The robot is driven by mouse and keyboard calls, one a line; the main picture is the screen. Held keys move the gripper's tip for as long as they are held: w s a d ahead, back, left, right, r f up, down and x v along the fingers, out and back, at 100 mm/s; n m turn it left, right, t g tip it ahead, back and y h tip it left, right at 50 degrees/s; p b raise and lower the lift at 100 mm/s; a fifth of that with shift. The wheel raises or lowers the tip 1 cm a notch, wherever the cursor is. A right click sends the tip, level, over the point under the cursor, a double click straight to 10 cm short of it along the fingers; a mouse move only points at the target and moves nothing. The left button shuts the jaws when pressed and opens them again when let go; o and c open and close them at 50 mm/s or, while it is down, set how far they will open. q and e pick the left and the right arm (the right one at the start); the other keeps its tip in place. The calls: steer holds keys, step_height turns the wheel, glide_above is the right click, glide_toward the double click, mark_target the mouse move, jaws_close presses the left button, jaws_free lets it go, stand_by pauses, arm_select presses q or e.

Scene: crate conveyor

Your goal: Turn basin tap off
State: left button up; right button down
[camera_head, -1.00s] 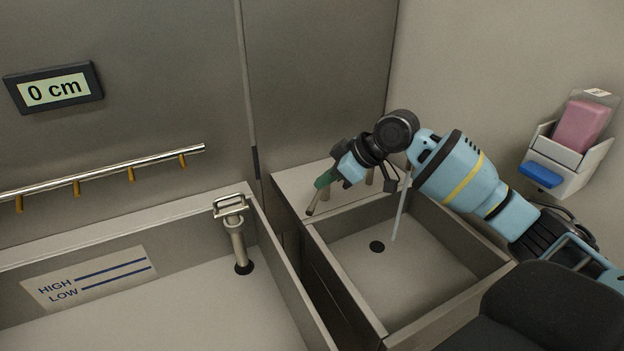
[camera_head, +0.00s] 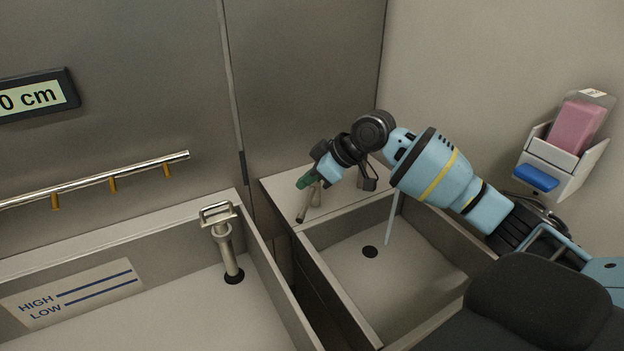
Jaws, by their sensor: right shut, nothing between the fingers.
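The small basin (camera_head: 345,322) is at the lower right, with a dark drain hole in its floor. A thin pale water stream (camera_head: 391,218) falls into it, so the tap is running. The tap body and spout are mostly hidden behind my right arm. A metal tap lever (camera_head: 308,205) sticks out over the basin's back ledge, angled down to the left. My right gripper (camera_head: 303,182), with green fingertips, is shut and empty at the lever's upper end. I cannot tell whether it touches the lever. My left gripper is not in view.
A large tank (camera_head: 262,265) with an upright drain pipe (camera_head: 228,255) and a HIGH/LOW label (camera_head: 75,290) is at left. A rail (camera_head: 90,180) and a "cm" display (camera_head: 35,95) are on the wall. A dispenser (camera_head: 560,160) hangs at right.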

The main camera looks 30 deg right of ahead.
steer(key=x, duration=0.7)
steer(key=shift+w+a+f, duration=0.15)
steer(key=shift+f, duration=0.05)
steer(key=shift+s+d+p, duration=0.3)
steer(key=shift+s+d, duration=0.65)
steer(key=shift+d, duration=0.05)
steer(key=shift+s+d+f, duration=0.1)
steer(key=shift+s+d, duration=0.3)
steer(key=shift+s, duration=0.15)
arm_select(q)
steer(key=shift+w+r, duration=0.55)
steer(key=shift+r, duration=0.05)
arm_select(e)
steer(key=shift+f, duration=0.1)
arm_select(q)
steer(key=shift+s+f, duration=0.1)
